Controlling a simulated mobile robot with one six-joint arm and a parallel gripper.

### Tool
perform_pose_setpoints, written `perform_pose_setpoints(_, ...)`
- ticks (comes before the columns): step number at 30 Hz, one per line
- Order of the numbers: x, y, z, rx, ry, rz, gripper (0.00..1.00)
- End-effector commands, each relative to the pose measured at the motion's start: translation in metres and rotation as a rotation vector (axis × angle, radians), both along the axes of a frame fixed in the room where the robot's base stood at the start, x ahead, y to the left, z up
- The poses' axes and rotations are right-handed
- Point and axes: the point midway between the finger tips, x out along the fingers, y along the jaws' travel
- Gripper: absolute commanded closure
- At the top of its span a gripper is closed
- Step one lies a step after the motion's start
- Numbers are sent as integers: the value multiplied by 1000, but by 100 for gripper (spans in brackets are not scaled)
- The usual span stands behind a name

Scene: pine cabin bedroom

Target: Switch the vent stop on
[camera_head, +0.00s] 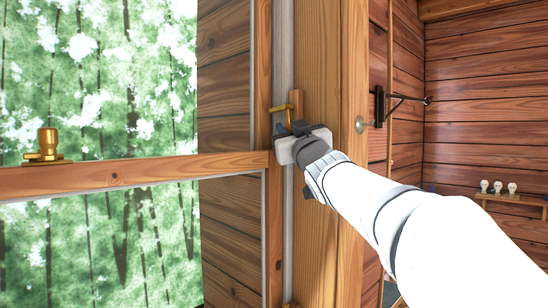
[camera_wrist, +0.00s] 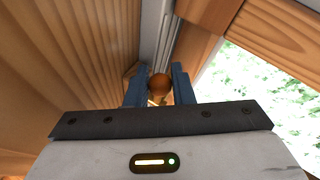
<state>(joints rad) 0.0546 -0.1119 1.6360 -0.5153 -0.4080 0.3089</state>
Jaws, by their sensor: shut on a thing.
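The vent stop appears as a small brass fitting (camera_head: 284,107) on the wooden window frame, at the right edge of the sash. My gripper (camera_head: 290,129) is at the frame just below this brass piece, and its body hides part of the area. In the wrist view, my gripper's two dark blue fingers (camera_wrist: 159,92) stand on either side of a round brass-brown knob (camera_wrist: 159,84). The gripper is shut on this knob, which looks like part of the vent stop. The fingers and gripper body hide its lower part.
A brass sash catch (camera_head: 45,148) sits on the window's horizontal rail (camera_head: 130,174) at left. A small shelf (camera_head: 510,197) with several white bulbs stands farther right.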

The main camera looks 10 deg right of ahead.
Motion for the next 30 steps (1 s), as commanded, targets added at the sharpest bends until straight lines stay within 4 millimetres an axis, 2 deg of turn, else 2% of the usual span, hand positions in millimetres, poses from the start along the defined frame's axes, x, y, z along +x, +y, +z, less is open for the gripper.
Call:
perform_pose_setpoints(1, 1, 1, -10, 11, -16, 2, 100)
perform_pose_setpoints(15, 6, 4, -4, 78, -107, 0, 100)
perform_pose_setpoints(30, 7, 5, -1, 84, -114, 0, 100)
